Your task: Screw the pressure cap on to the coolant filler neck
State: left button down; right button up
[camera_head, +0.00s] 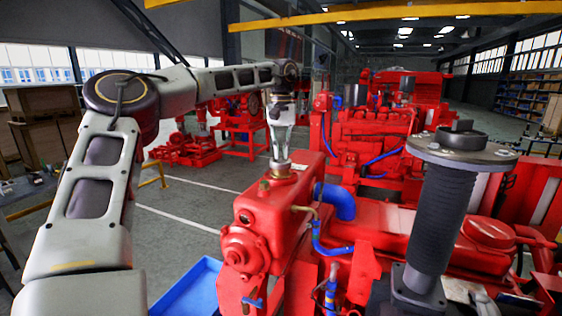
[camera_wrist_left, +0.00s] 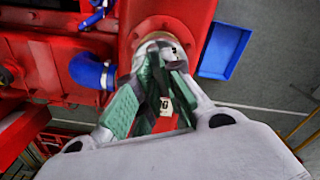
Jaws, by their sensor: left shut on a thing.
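My left gripper (camera_head: 281,156) points straight down over the top of the red header tank (camera_head: 287,200) at the front of the pumpset. Its fingers are shut on the pressure cap (camera_head: 280,165), a small metal disc at the filler neck. The neck is mostly hidden under the cap and fingers. In the left wrist view, the green-padded fingers (camera_wrist_left: 158,58) close around the cap, whose pale metal rim (camera_wrist_left: 150,38) shows just past the tips. I cannot tell whether the cap is fully seated. My right gripper is not in view.
A blue hose (camera_head: 338,201) leaves the tank on its right. A dark ribbed column (camera_head: 443,220) with a grey flange stands at the right. A blue tray (camera_head: 188,290) lies on the floor at front left. Other red machines stand behind.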

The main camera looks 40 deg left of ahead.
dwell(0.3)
pick_arm(q)
jog(key=c, duration=1.1)
grip_release()
jog(key=shift+o, duration=0.2)
jog(key=shift+r, duration=0.1)
jog(key=shift+r, duration=3.4)
jog(key=shift+s+f, duration=0.1)
